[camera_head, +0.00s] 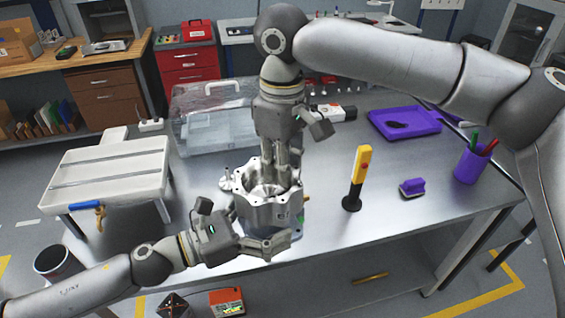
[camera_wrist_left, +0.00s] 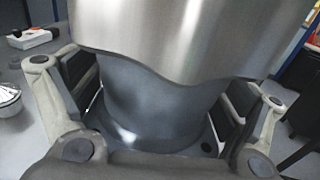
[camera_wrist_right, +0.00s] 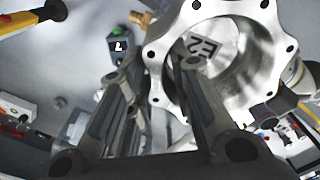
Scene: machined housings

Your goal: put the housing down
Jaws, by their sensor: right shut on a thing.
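The housing (camera_head: 268,208) is a bright machined metal body with a bolt-hole flange and open bore, upright near the table's front edge. My right gripper (camera_head: 281,160) reaches down from above and is shut on its wall. The right wrist view shows the flange (camera_wrist_right: 262,85), with one finger inside the bore and one outside. My left gripper (camera_head: 278,245) is low at the housing's front. In the left wrist view its fingers (camera_wrist_left: 160,95) are spread either side of a grey rounded lower part (camera_wrist_left: 155,115), under the shiny housing wall (camera_wrist_left: 190,35). Whether they touch it is unclear. The housing's underside is hidden.
A purple tray (camera_head: 432,121) and a pen cup (camera_head: 471,165) are farther right. A clear case (camera_head: 215,145) is behind, a white stand (camera_head: 108,175) left.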

